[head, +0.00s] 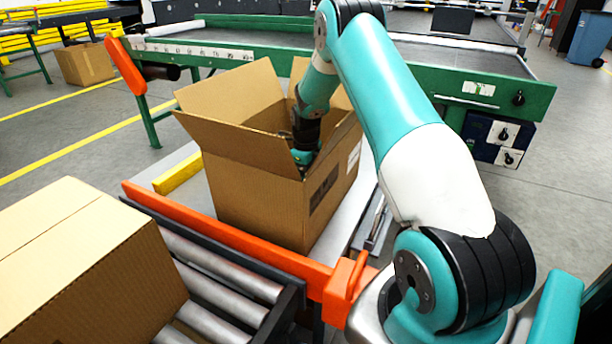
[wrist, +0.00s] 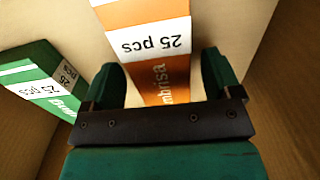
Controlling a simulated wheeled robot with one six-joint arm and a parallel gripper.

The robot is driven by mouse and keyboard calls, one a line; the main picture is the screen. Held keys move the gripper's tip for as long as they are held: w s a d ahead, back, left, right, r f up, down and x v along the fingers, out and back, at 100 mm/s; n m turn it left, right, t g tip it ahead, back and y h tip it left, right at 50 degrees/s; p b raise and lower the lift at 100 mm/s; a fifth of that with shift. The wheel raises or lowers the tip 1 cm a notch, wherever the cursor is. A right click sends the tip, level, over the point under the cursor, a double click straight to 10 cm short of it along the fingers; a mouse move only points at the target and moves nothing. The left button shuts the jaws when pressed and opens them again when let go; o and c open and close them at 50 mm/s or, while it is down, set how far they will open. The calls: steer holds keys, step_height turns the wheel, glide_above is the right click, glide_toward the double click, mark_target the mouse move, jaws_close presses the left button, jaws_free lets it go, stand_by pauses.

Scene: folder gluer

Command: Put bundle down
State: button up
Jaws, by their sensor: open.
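An open cardboard box (head: 250,190) stands on a pale table in the middle of the head view, its flaps spread. My gripper (head: 303,157) reaches down inside it, with its fingertips hidden by the box walls in that view. In the wrist view my gripper (wrist: 162,75) is open, its two green fingers apart on either side of an orange and white bundle (wrist: 150,45) marked "25 pcs". I cannot tell whether the fingers touch it. A green and white bundle (wrist: 45,80), also marked "25 pcs", lies to the left inside the box.
A closed carton (head: 80,265) sits on the roller conveyor (head: 225,270) at front left. An orange rail (head: 225,238) runs along the table's near edge. A green-framed machine (head: 420,75) stands behind the box. A yellow bar (head: 178,172) lies left of the box.

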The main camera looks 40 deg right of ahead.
step_height(320, 180, up, 11)
steer(key=p, duration=0.1)
steer(key=shift+r, duration=0.2)
